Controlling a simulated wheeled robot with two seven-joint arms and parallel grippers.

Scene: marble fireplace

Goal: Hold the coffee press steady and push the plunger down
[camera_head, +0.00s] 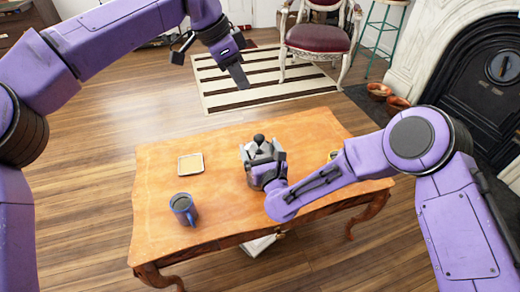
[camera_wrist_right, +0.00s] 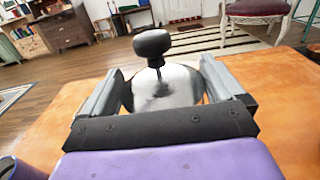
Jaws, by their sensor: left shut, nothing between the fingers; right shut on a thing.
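The coffee press (camera_head: 259,143) stands upright on the wooden table (camera_head: 320,130), mostly hidden behind my right gripper in the head view. In the right wrist view its shiny metal top (camera_wrist_right: 165,90) carries a black plunger knob (camera_wrist_right: 152,43) on a short rod. The knob stands a little above the lid. My right gripper (camera_head: 263,153) is shut on the press, with one finger on each side of its body. My left gripper (camera_head: 238,76) is shut and empty, raised in the air beyond the far side of the table, apart from the press.
A blue-grey mug (camera_head: 184,208) stands at the table's front left. A small square dish (camera_head: 190,164) lies behind it. A small round object (camera_head: 333,155) is partly hidden by my right arm. The table between dish and press is clear. A red chair (camera_head: 320,38) stands beyond.

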